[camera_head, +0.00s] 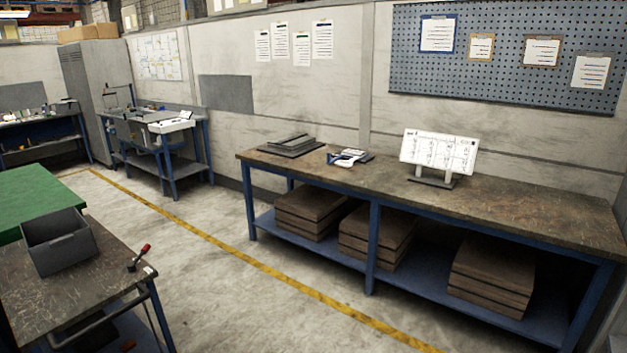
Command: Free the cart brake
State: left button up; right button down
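A cart-like bench (50,305) with a worn brown top and blue legs stands at the lower left, cut off by the picture's edge. A small lever with a red knob (146,248) stands tilted at the right edge of its top. It may be the brake, but I cannot tell for sure. A grey bar (92,322) runs along the near side below the top. The wheels are not in view. Neither of my grippers is in view.
A grey open bin (60,242) sits on the cart's top. A green surface (42,193) lies behind it. A long workbench (480,205) with a white sign board (438,152) stands along the right wall. The concrete floor (230,300) between them, crossed by a yellow line, is clear.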

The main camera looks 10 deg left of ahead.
aim_at(131, 266)
jog(key=i+j+u, duration=0.6)
jog(key=i+u, duration=0.3)
jog(key=i+j+u, duration=0.1)
jog(key=i+u, duration=0.2)
jog(key=u, duration=0.15)
jog(key=i+l+u, duration=0.1)
jog(key=i+u, duration=0.3)
jog(key=i+l+u, duration=0.25)
jog(key=i+u, duration=0.35)
jog(key=i, duration=0.75)
jog(key=u, duration=0.5)
